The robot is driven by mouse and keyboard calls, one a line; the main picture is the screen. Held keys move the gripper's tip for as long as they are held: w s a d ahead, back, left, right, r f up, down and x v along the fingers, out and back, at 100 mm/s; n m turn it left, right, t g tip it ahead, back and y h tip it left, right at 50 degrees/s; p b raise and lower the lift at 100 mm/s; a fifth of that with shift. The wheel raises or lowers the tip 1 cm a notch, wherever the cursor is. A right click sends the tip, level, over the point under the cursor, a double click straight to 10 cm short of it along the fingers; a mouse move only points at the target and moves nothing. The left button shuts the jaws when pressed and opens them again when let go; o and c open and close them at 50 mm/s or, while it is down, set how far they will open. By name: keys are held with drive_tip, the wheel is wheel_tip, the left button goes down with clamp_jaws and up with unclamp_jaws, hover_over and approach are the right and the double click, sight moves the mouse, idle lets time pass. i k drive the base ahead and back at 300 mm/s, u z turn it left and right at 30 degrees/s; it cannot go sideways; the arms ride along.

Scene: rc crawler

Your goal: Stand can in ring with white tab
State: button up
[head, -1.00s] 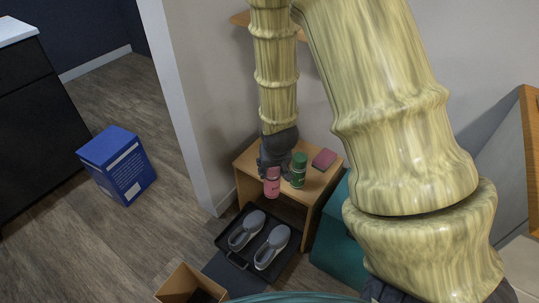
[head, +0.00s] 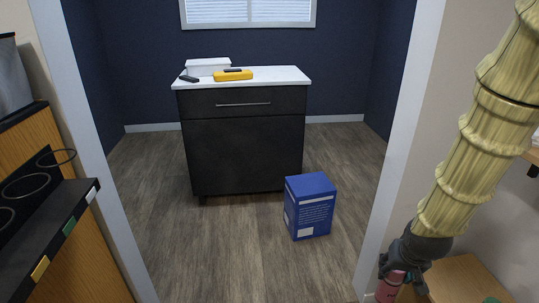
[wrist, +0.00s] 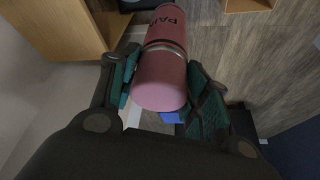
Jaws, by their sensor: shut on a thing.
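My gripper (head: 404,272) is shut on a pink can (head: 388,290) at the bottom right of the head view, beside the small wooden table. In the wrist view the pink can (wrist: 163,78) lies between the two fingers, with a pale band around it and dark lettering partly readable. At the left edge of the head view is a black shelf with several dark wire rings. Coloured tabs sit on its front edge: a white tab (head: 91,194), a green tab (head: 69,226) and a yellow tab (head: 40,268). The ring nearest the white tab (head: 52,160) looks empty.
A doorway frame stands between the shelf and my arm. A blue box (head: 310,207) stands on the floor before a dark cabinet (head: 245,150) with a yellow case (head: 233,75) on top.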

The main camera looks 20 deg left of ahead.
sight(70, 190)
drive_tip(key=k, duration=0.8)
drive_tip(key=z, duration=0.45)
drive_tip(key=i, duration=1.45)
drive_tip(key=u, duration=2.45)
